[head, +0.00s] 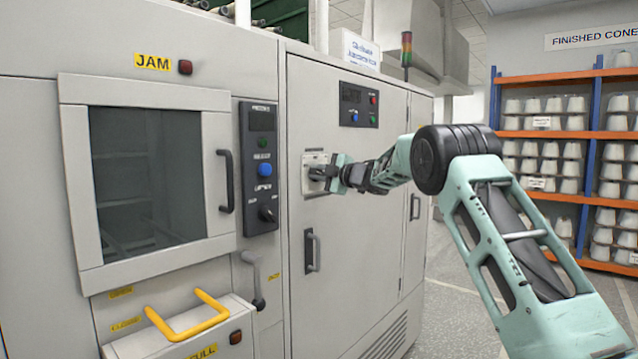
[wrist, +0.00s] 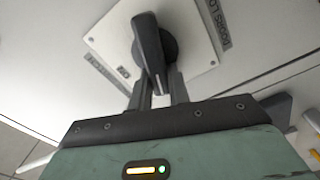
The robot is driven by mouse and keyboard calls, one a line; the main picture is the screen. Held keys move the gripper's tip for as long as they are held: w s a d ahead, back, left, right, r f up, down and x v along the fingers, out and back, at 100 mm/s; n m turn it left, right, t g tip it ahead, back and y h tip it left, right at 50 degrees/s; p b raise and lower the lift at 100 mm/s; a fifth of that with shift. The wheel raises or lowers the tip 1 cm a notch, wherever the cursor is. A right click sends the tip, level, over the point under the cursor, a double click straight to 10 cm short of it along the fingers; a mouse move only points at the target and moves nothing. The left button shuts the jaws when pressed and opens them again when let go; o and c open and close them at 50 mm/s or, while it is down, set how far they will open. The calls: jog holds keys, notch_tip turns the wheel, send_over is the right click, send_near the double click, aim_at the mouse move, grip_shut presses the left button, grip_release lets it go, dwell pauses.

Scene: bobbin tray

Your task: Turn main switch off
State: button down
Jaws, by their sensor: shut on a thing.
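The main switch is a dark rotary handle (wrist: 149,50) on a pale square plate (wrist: 108,28) fixed to the grey cabinet door. In the wrist view the handle lies between the two fingers of my gripper (wrist: 158,95), which is shut on it. The handle's long grip points toward my gripper, slightly tilted in the picture. In the head view my gripper (head: 327,174) is at the switch plate (head: 314,160), and it hides most of the handle. The lettering at the plate's edge is only partly readable.
A door handle (head: 312,250) sits below the switch, and a small panel (head: 358,106) with buttons is above right. To the left are a control strip (head: 261,168), a windowed door (head: 150,180) and a yellow-handled drawer (head: 187,316). Shelves of cones (head: 560,135) stand at right.

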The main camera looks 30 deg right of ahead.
jog(key=shift+f+n+b, duration=0.3)
jog(key=shift+n+b, duration=0.55)
jog(key=shift+n, duration=0.15)
jog(key=shift+f+n+b, duration=0.25)
jog(key=shift+n+b, duration=0.6)
jog(key=shift+n, duration=0.15)
jog(key=c, duration=1.3)
grip_release()
jog(key=shift+s, duration=0.1)
jog(key=b+v, duration=0.3)
jog(key=v, duration=1.4)
jog(key=shift+s+r+b, duration=0.1)
jog(key=shift+b, duration=0.3)
